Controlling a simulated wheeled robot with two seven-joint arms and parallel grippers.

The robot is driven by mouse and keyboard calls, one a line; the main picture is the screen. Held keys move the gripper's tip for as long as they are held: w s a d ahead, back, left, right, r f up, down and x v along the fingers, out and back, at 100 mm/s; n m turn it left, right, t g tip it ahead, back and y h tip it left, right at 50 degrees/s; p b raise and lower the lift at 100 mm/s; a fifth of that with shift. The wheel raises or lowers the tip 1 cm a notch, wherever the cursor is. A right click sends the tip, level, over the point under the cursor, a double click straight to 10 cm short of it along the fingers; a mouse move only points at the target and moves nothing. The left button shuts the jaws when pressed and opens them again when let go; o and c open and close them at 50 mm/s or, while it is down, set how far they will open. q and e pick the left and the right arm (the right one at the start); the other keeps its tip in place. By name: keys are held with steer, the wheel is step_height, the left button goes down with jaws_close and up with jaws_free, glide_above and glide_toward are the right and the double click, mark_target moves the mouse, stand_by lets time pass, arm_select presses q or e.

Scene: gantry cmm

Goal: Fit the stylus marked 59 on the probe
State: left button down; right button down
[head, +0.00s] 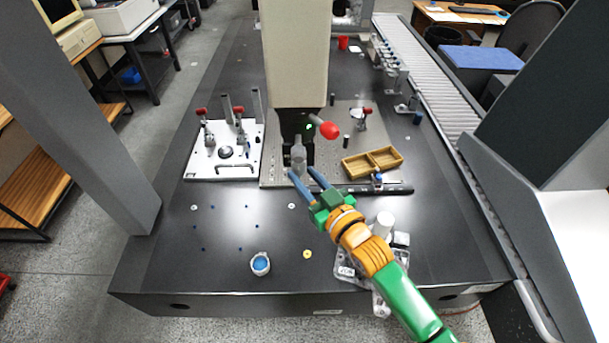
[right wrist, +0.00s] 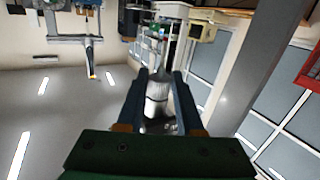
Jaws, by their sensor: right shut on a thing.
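My right gripper (head: 301,171) reaches in from the lower right, below the dark probe head (head: 297,127) at the bottom of the pale column. In the right wrist view, its fingers (right wrist: 159,82) are shut on a pale grey cylindrical piece (right wrist: 157,98). The same grey piece (head: 298,155) stands roughly upright just beyond the fingertips in the head view. It sits right at the probe head's underside; I cannot tell whether they touch. No number 59 is readable. My left gripper is not in view.
A white fixture plate (head: 224,165) with red-handled clamps lies left. A blue-topped cup (head: 260,263) stands near the front edge. A red ball (head: 329,130) shows beside the probe head. The dark table's front left is mostly clear.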

steer(key=shift+c, duration=2.3)
jaws_free()
steer(key=shift+d+f, duration=0.1)
steer(key=b+v, duration=0.1)
steer(key=v, duration=0.6)
